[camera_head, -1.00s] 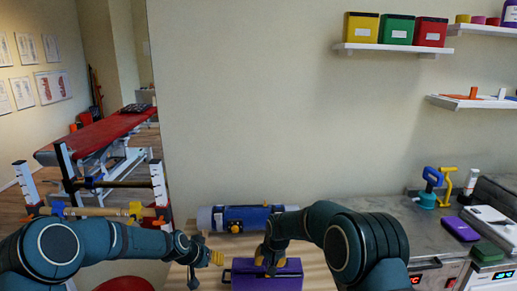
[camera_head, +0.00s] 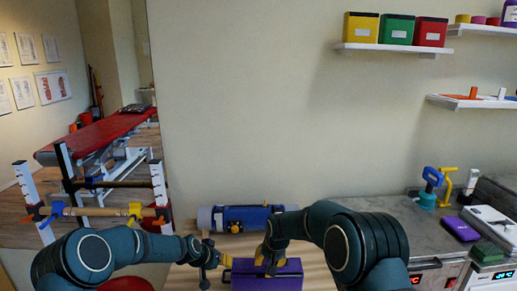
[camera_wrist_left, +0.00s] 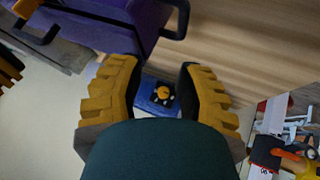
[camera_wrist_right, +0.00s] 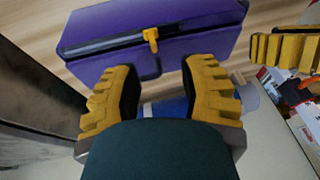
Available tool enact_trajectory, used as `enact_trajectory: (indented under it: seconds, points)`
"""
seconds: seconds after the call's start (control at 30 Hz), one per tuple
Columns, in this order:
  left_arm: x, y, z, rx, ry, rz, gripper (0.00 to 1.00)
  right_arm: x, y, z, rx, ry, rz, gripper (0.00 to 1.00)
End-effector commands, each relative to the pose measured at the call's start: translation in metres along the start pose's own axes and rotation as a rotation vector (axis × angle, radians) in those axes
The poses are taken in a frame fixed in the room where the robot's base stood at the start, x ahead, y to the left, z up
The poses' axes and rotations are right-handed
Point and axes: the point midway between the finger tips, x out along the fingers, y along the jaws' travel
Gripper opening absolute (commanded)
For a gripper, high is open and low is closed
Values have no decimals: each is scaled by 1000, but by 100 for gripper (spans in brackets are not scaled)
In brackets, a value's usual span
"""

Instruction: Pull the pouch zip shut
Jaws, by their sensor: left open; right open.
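The purple pouch (camera_head: 290,272) lies on the wooden table at the bottom of the head view. In the right wrist view the pouch (camera_wrist_right: 200,45) shows a dark zip line along its side, with a yellow zip pull (camera_wrist_right: 151,36) on it. My left gripper (camera_head: 224,261) is open beside the pouch's left end. The pouch (camera_wrist_left: 95,25) and a black loop (camera_wrist_left: 182,20) show ahead of its fingers (camera_wrist_left: 160,75).
A blue cylinder (camera_head: 245,215) with grey ends lies behind the pouch, near the wall. A grey counter (camera_head: 400,210) stands at the right with a purple item (camera_head: 460,229) and a teal and blue tool (camera_head: 429,190). A rack with bars stands at the left.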

Motion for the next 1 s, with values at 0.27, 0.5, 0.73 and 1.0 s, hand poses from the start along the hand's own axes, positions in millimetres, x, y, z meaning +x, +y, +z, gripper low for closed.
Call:
enact_trajectory:
  seconds: [0.27,0.5,0.73,1.0]
  points:
    - [0,0,0,0,0,0,34,3,0,1,0,0,0,41]
    - [0,0,0,0,0,0,34,13,2,4,0,-1,0,41]
    - [0,0,0,0,0,0,34,22,3,7,0,-1,0,41]
    - [0,0,0,0,0,0,34,34,5,11,0,-1,0,41]
